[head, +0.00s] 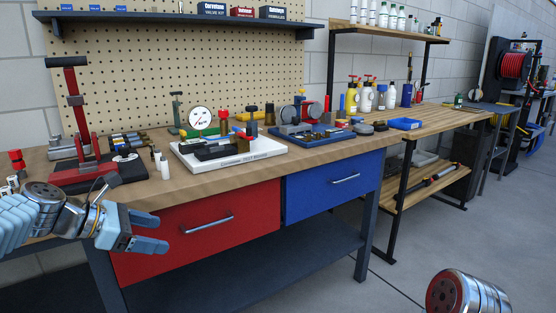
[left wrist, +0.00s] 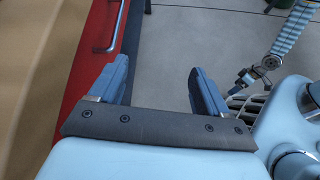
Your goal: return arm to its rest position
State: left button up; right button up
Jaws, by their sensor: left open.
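My left gripper (head: 150,233) is in front of the workbench, at the left of the head view, beside the red drawer. Its two fingers are apart and nothing is between them. In the left wrist view the left gripper (left wrist: 160,88) also shows open and empty, with grey floor beyond the fingers. At the bottom right of the head view a rounded metal and red end part shows, likely of my right arm. Its gripper fingers cannot be made out there. In the left wrist view an arm of mine with a small gripper (left wrist: 245,80) shows at the upper right.
The wooden workbench (head: 215,187) carries a white test board (head: 240,160), a red press (head: 78,140) and a blue tray (head: 318,139). A red drawer (head: 185,235) and a blue drawer (head: 320,190) are below. Open grey floor (head: 400,240) lies to the right.

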pick_arm(q)
notch_tip(320, 180, down, 19)
jog(key=w+d+m+g+y, duration=0.2)
jog(key=d+m, duration=0.1)
jog(key=m, duration=0.1)
jog(key=s+d+f+m+g+y, duration=0.1)
jog(key=s+d+f+m, duration=0.15)
jog(key=f, duration=0.65)
jog(key=s+d+f+m+g+y, duration=0.1)
jog(key=s+d+f+m, duration=0.2)
jog(key=f, duration=0.6)
jog(key=s+d+f+m+g, duration=0.1)
jog(key=s+d+f+m, duration=0.2)
jog(key=s+f+m, duration=0.3)
jog(key=s+d+f+m+g, duration=0.1)
jog(key=s+d+f+m, duration=0.3)
jog(key=s, duration=0.8)
notch_tip(320, 180, down, 4)
jog(key=shift+d+r+m+y, duration=0.15)
jog(key=shift+r+m+y, duration=0.15)
jog(key=shift+m, duration=0.75)
